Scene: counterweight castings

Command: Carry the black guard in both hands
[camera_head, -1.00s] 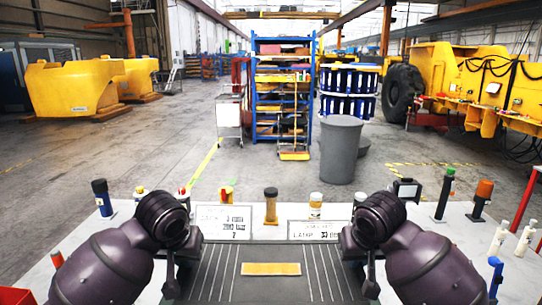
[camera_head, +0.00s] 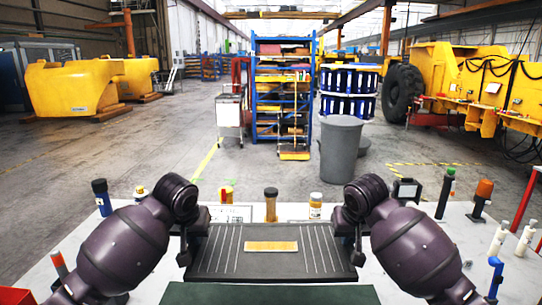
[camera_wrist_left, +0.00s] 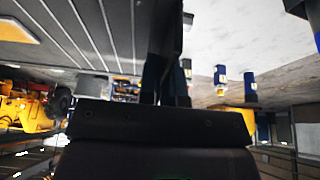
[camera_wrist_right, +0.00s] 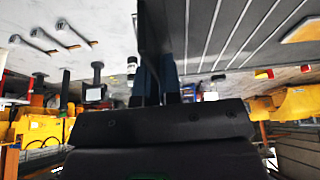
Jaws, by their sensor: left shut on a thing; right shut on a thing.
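The black guard (camera_head: 210,262) is a dark flat panel with pale ribs and a yellow label (camera_head: 271,246) in its middle. It spans the space between my two grippers over the light table. My left gripper (camera_head: 187,251) is shut on its left edge, and my right gripper (camera_head: 356,251) is shut on its right edge. The guard looks about level from side to side. It also shows in the left wrist view (camera_wrist_left: 75,35) and the right wrist view (camera_wrist_right: 225,35). The gap beneath it is hidden in the head view.
A dark green mat (camera_head: 270,294) lies at the near table edge. White cards (camera_head: 232,213) behind the guard are partly covered. Bottles (camera_head: 271,204) and holders (camera_head: 446,192) line the far and right sides of the table (camera_head: 130,250). A grey bin (camera_head: 341,150) stands beyond.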

